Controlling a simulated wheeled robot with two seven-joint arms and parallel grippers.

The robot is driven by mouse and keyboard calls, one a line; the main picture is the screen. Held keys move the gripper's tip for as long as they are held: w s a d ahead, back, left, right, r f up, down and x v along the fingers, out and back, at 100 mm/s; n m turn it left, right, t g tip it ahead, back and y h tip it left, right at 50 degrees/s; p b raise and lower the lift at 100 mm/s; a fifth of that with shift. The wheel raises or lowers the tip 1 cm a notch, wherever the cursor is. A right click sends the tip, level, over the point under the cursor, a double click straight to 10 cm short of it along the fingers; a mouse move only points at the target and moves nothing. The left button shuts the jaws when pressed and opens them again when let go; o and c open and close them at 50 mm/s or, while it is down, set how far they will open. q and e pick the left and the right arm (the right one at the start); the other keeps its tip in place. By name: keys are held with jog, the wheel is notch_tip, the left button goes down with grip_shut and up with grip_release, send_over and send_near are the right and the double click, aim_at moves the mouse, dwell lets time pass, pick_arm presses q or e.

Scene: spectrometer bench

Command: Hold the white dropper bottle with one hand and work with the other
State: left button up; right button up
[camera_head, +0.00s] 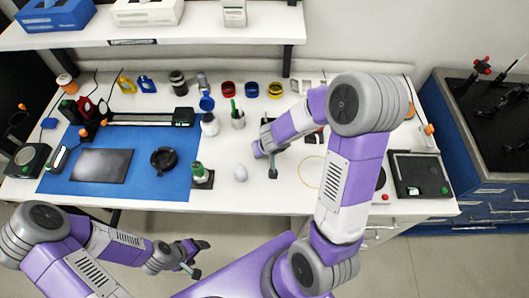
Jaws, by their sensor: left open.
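A small white bottle (210,125) stands at the back of the white bench, right of the blue mat; it looks like the white dropper bottle, but its top is too small to tell. My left gripper (192,258) is open and empty, low in front of the bench's front edge, apart from both bottles. My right gripper (266,150) is over the bench, right of the white bottle. My own wrist partly hides its fingers, so its opening is unclear.
The blue mat (60,178) carries a dark plate (101,165) and a black ring-shaped holder (163,159). A pale rounded object (241,173) stands near the front. A cup with a green stick (238,118) stands behind. A balance-like device (418,174) is at right. The front middle is fairly clear.

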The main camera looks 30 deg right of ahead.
grip_shut()
dwell(0.3)
pick_arm(q)
jog(key=shift+r, duration=0.1)
pick_arm(e)
jog(key=shift+r, duration=0.2)
pick_arm(q)
notch_tip(320, 180, up, 6)
jog(key=p, duration=0.5)
jog(key=shift+f+p, duration=0.2)
jog(key=shift+p, duration=0.15)
pick_arm(e)
notch_tip(320, 180, up, 10)
pick_arm(q)
jog(key=shift+c, duration=0.4)
pick_arm(e)
jog(key=shift+f, duration=0.15)
